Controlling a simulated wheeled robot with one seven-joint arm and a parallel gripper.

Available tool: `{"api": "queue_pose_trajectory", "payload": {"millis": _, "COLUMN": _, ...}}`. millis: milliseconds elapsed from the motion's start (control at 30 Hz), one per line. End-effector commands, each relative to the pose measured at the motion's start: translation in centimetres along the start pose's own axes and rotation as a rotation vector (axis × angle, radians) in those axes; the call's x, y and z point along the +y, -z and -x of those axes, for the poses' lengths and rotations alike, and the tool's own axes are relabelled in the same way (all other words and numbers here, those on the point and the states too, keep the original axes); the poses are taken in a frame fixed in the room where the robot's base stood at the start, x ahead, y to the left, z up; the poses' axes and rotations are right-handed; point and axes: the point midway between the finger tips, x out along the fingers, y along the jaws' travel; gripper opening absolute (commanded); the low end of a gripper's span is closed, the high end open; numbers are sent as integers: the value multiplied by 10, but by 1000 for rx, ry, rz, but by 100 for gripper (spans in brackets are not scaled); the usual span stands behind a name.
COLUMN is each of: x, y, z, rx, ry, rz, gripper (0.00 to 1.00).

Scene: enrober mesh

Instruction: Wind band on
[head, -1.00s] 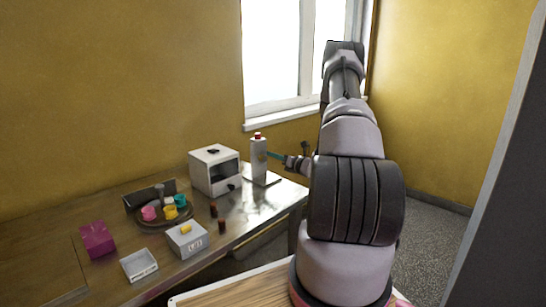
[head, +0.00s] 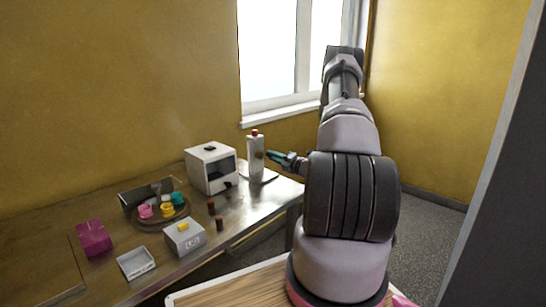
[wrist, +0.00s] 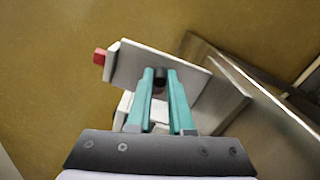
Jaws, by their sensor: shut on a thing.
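A pale upright unit (head: 256,158) with a red cap (head: 254,131) stands on a flat plate at the table's right end. In the wrist view the same unit (wrist: 135,65) lies turned, its red cap (wrist: 99,57) to the left. My gripper (head: 271,154) reaches it from the right in the head view. In the wrist view the teal fingers of my gripper (wrist: 160,74) are shut on a small dark round knob (wrist: 160,78) in front of the unit's face. The fingers hide part of the knob. I cannot make out a band.
A white open-fronted box (head: 208,168) stands left of the unit. A round tray (head: 150,218) with coloured cups, brown cylinders (head: 219,224), a grey labelled box (head: 185,238), a white tray (head: 136,263) and a magenta box (head: 94,238) stand farther left.

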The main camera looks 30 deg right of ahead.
Motion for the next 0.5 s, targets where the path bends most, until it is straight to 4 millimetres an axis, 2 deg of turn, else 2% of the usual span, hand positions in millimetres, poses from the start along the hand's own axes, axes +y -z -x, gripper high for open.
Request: {"api": "queue_pose_trajectory", "payload": {"millis": 500, "x": -5, "y": 1, "z": 2, "rx": -1, "ry": 4, "rz": -107, "gripper": 0}}
